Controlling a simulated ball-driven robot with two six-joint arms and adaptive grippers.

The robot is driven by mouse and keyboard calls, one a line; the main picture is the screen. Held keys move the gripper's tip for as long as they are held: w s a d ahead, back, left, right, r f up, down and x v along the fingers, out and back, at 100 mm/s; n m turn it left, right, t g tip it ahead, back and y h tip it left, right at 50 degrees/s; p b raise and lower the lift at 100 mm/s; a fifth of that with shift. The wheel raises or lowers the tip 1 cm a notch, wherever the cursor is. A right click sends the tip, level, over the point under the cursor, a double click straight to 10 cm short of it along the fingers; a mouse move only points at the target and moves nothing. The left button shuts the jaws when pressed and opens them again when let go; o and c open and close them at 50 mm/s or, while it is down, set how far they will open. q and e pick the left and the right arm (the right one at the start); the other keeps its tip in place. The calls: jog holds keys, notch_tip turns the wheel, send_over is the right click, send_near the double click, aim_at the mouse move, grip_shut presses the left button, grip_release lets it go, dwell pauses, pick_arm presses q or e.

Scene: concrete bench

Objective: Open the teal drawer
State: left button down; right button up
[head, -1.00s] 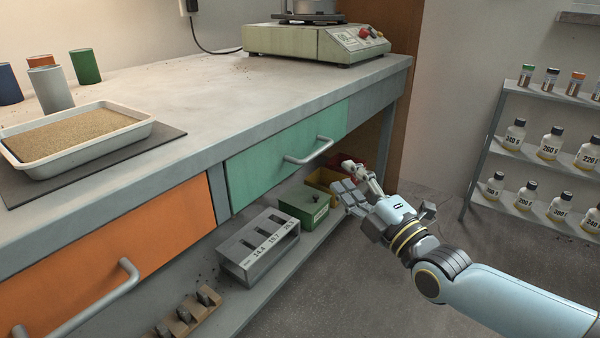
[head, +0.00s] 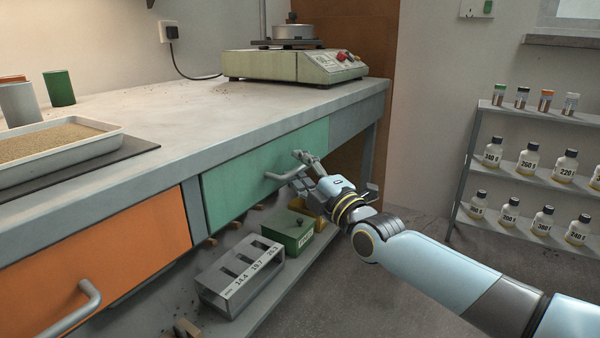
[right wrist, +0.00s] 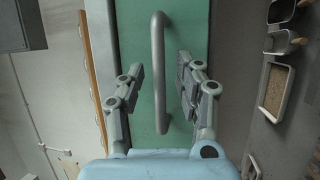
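The teal drawer (head: 240,182) is shut under the bench top, with a grey bar handle (head: 288,172) on its front. In the right wrist view the teal front (right wrist: 190,25) fills the middle, and the handle (right wrist: 158,70) runs lengthwise between my two fingers. My right gripper (head: 306,172) is at the right part of the handle; in the right wrist view it is open (right wrist: 156,85), one finger on each side of the handle with gaps. The fingers hide part of the handle in the head view. My left gripper is not in view.
An orange drawer (head: 110,255) with its own handle is at the left. Below are a grey slotted block (head: 240,272) and a green box (head: 288,232) on a low shelf. A bottle rack (head: 470,150) stands at the right.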

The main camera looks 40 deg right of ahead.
jog(key=shift+c, duration=0.2)
grip_shut()
dwell(0.4)
